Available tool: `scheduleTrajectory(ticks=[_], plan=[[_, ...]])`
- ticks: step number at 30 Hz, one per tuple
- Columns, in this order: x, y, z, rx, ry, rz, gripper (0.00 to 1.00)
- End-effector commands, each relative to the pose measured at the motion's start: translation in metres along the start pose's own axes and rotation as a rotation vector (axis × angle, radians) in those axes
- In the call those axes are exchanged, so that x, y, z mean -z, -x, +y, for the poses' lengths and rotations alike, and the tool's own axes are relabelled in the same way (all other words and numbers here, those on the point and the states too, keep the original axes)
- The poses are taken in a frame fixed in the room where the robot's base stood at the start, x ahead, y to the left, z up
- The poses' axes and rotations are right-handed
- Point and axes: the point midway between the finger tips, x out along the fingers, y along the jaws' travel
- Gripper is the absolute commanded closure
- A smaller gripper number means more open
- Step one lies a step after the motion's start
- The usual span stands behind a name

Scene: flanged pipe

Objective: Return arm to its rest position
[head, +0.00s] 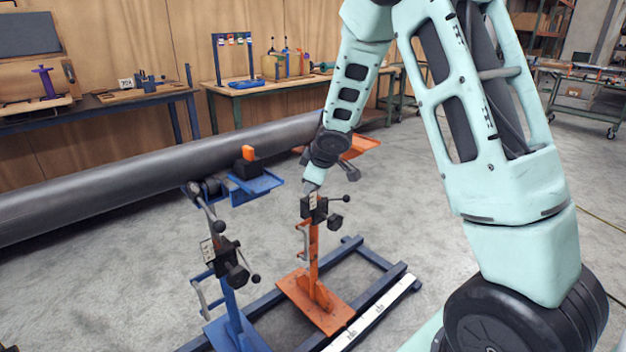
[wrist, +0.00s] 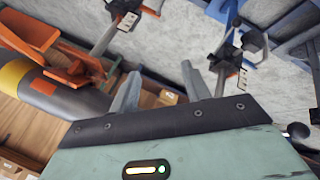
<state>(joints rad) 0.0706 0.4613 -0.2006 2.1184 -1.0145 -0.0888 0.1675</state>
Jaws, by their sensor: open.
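My arm reaches across the right and middle of the head view, bent with its elbow at the top. Its wrist hangs over the orange stand. My gripper (wrist: 160,88) shows in the wrist view with two grey fingers spread apart and nothing between them. In the head view the fingers are not clear. The long dark pipe (head: 120,178) lies across the left and middle of the head view, partly hidden behind my wrist. The pipe end, with a yellow band (wrist: 18,75), shows at the left of the wrist view.
An orange stand (head: 315,287) and a blue stand (head: 232,310) with dark clamps stand on a floor frame (head: 372,258). A blue tray (head: 262,184) beside the pipe has a small orange block (head: 248,153) near it. Workbenches line the wall. Grey floor (head: 420,200) lies open around.

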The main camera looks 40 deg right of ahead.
Motion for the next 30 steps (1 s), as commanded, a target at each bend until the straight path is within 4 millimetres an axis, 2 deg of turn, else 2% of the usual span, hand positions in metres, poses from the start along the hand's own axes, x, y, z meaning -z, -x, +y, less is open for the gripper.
scheduleTrajectory(ticks=[17,20,23,25,27,30], plan=[[0.001,0.001,-0.001,0.0,-0.004,-0.001,0.53],[0.009,0.009,-0.008,0.007,-0.011,0.002,0.53],[0.03,0.031,-0.031,0.03,-0.034,0.001,0.53],[0.049,0.057,-0.06,0.063,-0.057,-0.006,0.53],[0.065,0.088,-0.096,0.109,-0.077,-0.025,0.53],[0.076,0.136,-0.151,0.187,-0.094,-0.065,0.53]])
